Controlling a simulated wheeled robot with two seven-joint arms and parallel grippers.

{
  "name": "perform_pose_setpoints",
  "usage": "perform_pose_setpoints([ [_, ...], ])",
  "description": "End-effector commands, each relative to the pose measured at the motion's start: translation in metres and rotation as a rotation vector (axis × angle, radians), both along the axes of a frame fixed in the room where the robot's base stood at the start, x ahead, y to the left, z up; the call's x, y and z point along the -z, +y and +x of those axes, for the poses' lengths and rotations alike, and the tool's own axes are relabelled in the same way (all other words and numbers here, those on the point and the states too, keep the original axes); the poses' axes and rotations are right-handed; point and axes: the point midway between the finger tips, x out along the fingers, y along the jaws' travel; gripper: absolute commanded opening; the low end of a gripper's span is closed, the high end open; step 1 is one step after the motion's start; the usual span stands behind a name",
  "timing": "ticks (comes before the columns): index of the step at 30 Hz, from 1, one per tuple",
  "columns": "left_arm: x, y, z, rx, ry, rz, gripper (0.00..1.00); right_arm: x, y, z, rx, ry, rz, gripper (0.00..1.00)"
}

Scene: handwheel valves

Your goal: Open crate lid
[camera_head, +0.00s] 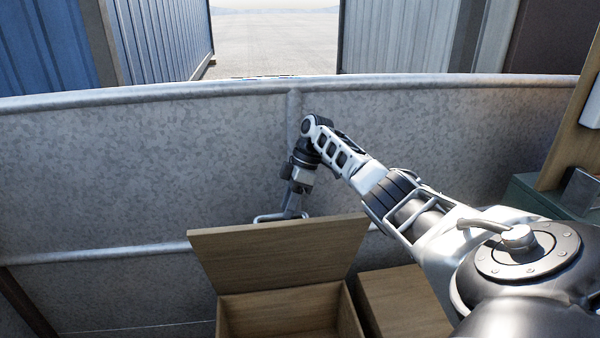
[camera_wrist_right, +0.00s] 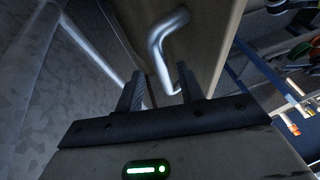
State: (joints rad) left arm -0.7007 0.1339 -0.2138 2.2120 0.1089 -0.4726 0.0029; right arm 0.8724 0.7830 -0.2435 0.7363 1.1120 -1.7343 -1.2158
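The wooden crate (camera_head: 280,318) stands at the bottom centre of the head view. Its lid (camera_head: 280,257) is raised and tilted up, and the inside of the crate shows. A metal handle (camera_head: 268,218) shows at the lid's top edge, and in the wrist view the bent handle (camera_wrist_right: 168,40) is on the lid board (camera_wrist_right: 212,40). My right gripper (camera_head: 292,208) is behind the lid's upper edge, its tips partly hidden. In the wrist view its fingers (camera_wrist_right: 158,80) are apart, with the handle's near end between or just beyond them; contact is unclear. My left gripper is not in view.
A grey metal wall (camera_head: 130,180) with a top rail runs close behind the crate. Another wooden box (camera_head: 400,302) stands right of the crate. A green case (camera_head: 535,195) and a wooden board (camera_head: 575,130) are at the far right.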

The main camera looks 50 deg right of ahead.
Motion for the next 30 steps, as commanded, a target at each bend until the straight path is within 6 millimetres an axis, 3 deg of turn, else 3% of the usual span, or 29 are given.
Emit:
perform_pose_setpoints([
  [9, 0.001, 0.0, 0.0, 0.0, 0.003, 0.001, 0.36, -0.073, -0.033, -0.006, 0.003, -0.004, -0.002, 0.38],
  [15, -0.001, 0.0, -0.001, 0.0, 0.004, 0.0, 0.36, -0.107, -0.048, -0.01, 0.002, -0.002, 0.0, 0.38],
  [21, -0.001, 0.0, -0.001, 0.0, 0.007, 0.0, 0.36, -0.121, -0.055, -0.013, 0.001, 0.002, -0.001, 0.38],
  [30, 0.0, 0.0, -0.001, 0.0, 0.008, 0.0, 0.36, -0.122, -0.056, -0.013, -0.001, 0.002, -0.002, 0.38],
])
